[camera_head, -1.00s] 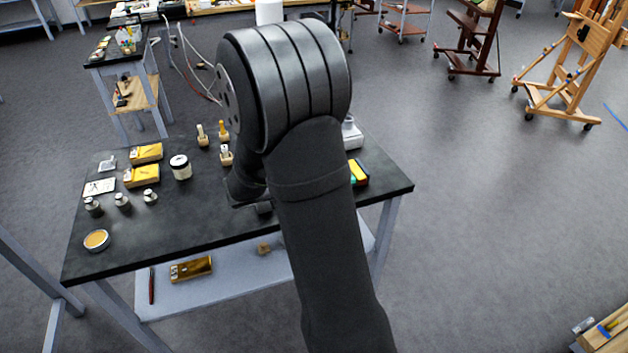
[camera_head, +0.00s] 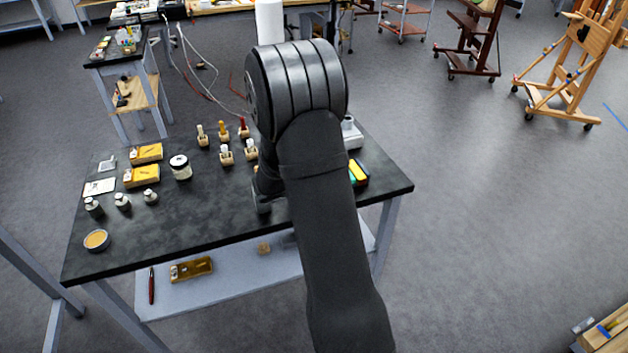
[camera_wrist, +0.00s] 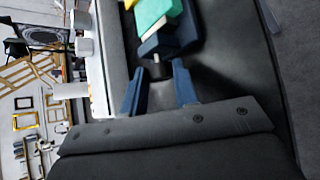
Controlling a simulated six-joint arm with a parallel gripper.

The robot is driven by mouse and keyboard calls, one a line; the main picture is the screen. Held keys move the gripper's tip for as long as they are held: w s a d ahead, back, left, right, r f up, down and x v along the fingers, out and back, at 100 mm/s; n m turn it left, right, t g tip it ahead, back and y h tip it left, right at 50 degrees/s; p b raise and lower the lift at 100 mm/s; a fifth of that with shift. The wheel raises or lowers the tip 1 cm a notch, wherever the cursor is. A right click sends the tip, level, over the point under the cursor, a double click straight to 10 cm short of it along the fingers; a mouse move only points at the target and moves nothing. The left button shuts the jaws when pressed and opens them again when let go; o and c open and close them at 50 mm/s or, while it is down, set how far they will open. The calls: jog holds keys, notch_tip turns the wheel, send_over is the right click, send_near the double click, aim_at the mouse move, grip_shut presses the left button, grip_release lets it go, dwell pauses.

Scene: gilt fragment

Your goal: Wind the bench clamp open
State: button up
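The bench clamp (camera_wrist: 184,38) shows in the wrist view as a dark blue body near the top, with a green and yellow block (camera_wrist: 152,14) at it. A short pale rod (camera_wrist: 155,59) with a dark end stands out from the clamp towards my gripper. My gripper (camera_wrist: 158,88) has its two blue fingers apart, one on each side of the line of this rod; I cannot tell whether either touches it. In the head view the green and yellow block (camera_head: 358,172) lies by the right end of the dark bench (camera_head: 225,220).
A white device (camera_head: 351,134) stands behind the block. Several wooden-based tools (camera_head: 223,132) stand at the bench's back. Yellow boxes (camera_head: 142,176), a jar (camera_head: 181,168), small weights (camera_head: 122,202) and a round tin (camera_head: 96,240) occupy the left. The front middle is clear.

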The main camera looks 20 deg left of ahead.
jog(key=shift+n+g+h, duration=0.4)
jog(key=shift+g, duration=0.1)
jog(key=shift+c, duration=0.5)
jog(key=o, duration=0.7)
jog(key=shift+a+r, duration=0.1)
jog(key=v, duration=1.7)
jog(key=shift+s+r, duration=0.1)
jog(key=shift+r, duration=0.1)
jog(key=x, duration=1.7)
jog(key=shift+w+f, duration=0.2)
jog(key=shift+f, duration=0.1)
